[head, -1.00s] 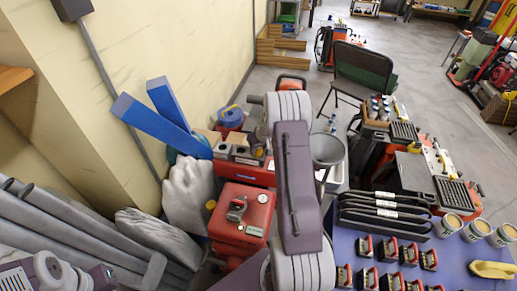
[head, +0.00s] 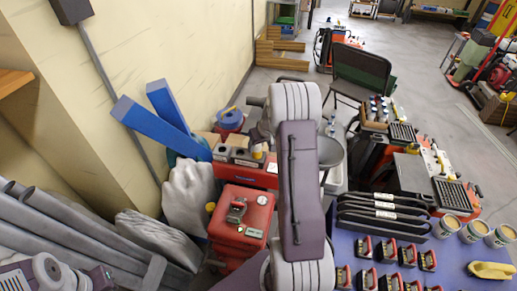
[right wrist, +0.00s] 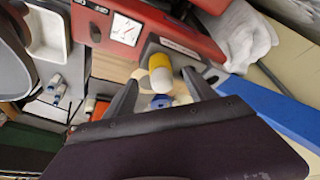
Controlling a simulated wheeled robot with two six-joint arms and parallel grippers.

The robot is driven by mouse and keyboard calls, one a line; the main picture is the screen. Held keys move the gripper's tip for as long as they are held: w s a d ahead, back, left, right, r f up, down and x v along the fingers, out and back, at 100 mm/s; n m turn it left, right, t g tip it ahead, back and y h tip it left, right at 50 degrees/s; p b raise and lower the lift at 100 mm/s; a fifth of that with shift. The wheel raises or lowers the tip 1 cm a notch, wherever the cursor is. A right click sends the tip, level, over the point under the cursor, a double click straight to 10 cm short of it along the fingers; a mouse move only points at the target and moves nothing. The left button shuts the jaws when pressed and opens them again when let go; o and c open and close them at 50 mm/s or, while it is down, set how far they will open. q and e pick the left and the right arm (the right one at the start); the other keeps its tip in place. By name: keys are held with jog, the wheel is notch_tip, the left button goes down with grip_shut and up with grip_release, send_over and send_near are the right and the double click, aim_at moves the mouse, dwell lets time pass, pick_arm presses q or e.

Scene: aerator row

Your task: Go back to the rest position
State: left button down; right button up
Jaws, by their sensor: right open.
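My right arm (head: 300,190) rises through the middle of the head view. Its gripper is mostly hidden there behind the arm's own upper joint. In the right wrist view my right gripper (right wrist: 160,79) has its two dark fingers spread apart with nothing held between them. A yellow and white cylinder (right wrist: 160,73) shows beyond the gap, and I cannot tell how far off it is. A part of my left arm (head: 55,272) shows at the bottom left corner of the head view. My left gripper is not in view.
A blue table (head: 343,243) with black-and-red blocks, tins and a yellow tool (head: 490,270) stands at right. A red machine (head: 242,222) stands left of my arm. Blue beams (head: 150,127) lean by the wall, above grey pipes (head: 75,235). Open floor (head: 450,100) lies farther back.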

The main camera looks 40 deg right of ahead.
jog(key=shift+v, duration=1.1)
